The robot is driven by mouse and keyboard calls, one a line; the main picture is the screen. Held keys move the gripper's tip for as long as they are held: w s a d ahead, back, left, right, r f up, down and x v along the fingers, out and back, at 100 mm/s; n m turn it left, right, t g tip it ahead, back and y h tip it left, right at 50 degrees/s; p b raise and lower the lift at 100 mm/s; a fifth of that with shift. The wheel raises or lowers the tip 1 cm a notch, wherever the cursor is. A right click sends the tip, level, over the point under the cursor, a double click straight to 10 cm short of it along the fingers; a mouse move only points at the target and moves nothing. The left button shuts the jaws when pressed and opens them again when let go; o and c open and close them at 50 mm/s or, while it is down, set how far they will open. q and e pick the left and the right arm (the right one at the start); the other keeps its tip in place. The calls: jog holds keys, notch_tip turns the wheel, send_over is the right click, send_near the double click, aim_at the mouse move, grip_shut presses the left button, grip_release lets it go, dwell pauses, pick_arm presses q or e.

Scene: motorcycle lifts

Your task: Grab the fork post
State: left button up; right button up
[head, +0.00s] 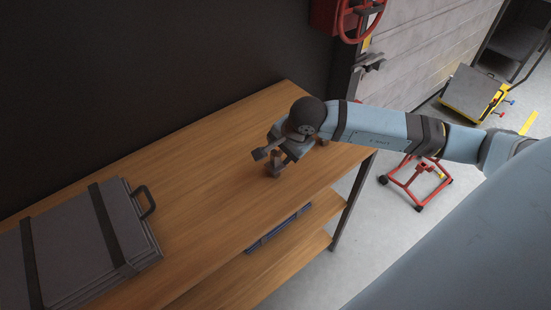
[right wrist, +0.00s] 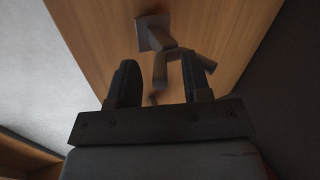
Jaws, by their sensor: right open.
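The fork post (right wrist: 172,48) is grey, with a square base plate on the wooden bench and a forked end towards the camera in the right wrist view. In the head view it shows small and partly covered (head: 274,170) below my right gripper (head: 273,154). In the right wrist view my right gripper (right wrist: 162,82) is open, its two dark fingers apart. The forked end shows between the fingers, close to the right-hand one, which covers part of it. I cannot tell whether they touch. My left gripper is not in view.
The wooden bench (head: 205,165) has a dark strapped case (head: 75,250) at its left end and a lower shelf with a blue item (head: 278,230). A dark wall stands behind. A red wheeled stand (head: 418,184) is on the floor at right. The bench middle is clear.

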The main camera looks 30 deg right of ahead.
grip_shut()
jog(key=shift+r, duration=0.1)
